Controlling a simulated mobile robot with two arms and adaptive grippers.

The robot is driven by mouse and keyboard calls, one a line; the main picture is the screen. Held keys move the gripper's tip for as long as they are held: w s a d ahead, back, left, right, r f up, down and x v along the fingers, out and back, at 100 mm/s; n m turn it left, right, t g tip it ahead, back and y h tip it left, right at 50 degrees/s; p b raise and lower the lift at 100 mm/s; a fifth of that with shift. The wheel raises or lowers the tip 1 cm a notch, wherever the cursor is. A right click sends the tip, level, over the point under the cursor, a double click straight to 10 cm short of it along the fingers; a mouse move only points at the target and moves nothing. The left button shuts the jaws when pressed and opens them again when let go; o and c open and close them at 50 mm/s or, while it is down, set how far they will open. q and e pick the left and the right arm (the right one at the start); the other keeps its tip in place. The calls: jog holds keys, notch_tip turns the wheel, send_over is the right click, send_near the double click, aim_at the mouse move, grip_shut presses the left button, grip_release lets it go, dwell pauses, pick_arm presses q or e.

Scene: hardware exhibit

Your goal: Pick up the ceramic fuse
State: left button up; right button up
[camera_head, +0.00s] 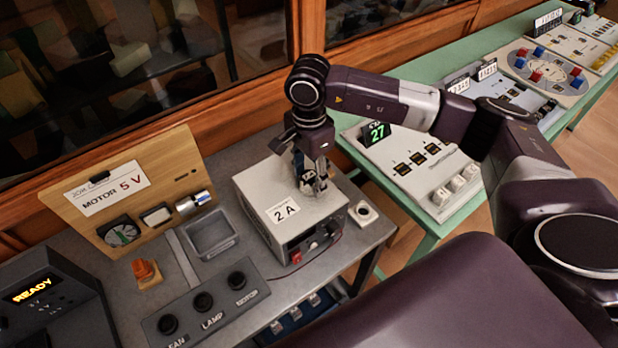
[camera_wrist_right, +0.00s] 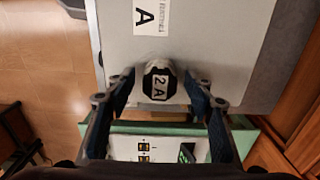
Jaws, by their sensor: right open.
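The ceramic fuse (camera_wrist_right: 157,82) shows in the right wrist view as a white, rounded piece with a dark face marked "2 A". It is at the top of a light grey box (camera_head: 268,200) labelled "2 A". My right gripper (camera_wrist_right: 158,94) is open, with one finger on each side of the fuse and a gap on both sides. In the head view the right gripper (camera_head: 313,180) points down at the box top and mostly hides the fuse. My left gripper is not in view.
A wooden panel (camera_head: 130,190) marked "MOTOR 5 V" stands left of the box. A switch panel (camera_head: 205,308), a grey tray (camera_head: 210,234) and an orange knob (camera_head: 143,270) are nearby. A white round-holed piece (camera_head: 363,211) lies right of the box. A green table (camera_head: 425,228) stands beyond.

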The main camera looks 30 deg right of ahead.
jog(key=c, duration=1.2)
jog(key=shift+r, duration=0.1)
notch_tip(320, 180, up, 11)
jog(key=b, duration=0.4)
notch_tip(320, 180, up, 7)
send_over(309, 175)
jog(key=shift+r+p, duration=0.3)
jog(key=shift+r, duration=0.65)
